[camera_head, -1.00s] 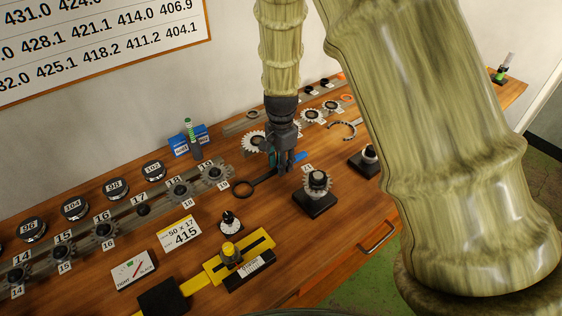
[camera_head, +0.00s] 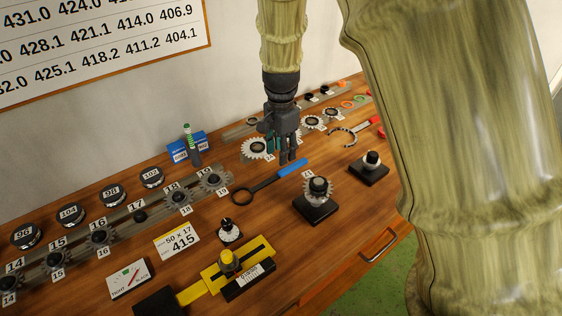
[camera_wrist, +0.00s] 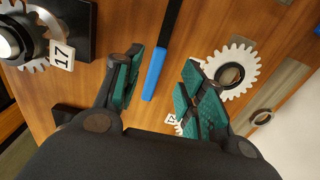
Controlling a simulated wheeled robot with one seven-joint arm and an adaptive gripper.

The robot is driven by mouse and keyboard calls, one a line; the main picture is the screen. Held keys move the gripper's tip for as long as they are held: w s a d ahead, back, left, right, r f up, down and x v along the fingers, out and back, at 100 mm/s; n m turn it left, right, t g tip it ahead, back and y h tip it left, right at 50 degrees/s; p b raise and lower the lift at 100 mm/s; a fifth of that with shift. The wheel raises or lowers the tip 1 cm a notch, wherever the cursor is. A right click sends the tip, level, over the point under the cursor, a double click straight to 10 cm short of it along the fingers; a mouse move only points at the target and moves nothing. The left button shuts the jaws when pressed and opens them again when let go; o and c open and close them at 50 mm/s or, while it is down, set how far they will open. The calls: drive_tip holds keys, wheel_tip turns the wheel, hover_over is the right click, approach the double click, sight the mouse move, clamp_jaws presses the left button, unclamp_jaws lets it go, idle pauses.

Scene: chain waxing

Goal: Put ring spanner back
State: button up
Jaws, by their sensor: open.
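The ring spanner (camera_head: 268,184) lies on the wooden bench, a dark ring at its left end and a blue handle toward the right. In the wrist view its black shaft and blue handle (camera_wrist: 155,74) lie between my fingers, and its ring end is out of that view. My gripper (camera_head: 286,160) is open, points down and is above and behind the blue handle. In the wrist view the green-padded fingers of my gripper (camera_wrist: 157,85) stand apart on either side of the handle, touching nothing that I can make out.
A sprocket on a black stand (camera_head: 317,200) stands close in front of the handle. A white gear (camera_head: 256,148) lies behind my gripper. A hooked tool with a red handle (camera_head: 350,132) lies to the right. A yellow gauge (camera_head: 238,266) sits at the front.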

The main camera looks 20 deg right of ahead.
drive_tip(key=shift+r+b, duration=0.4)
drive_tip(key=shift+r, duration=1.95)
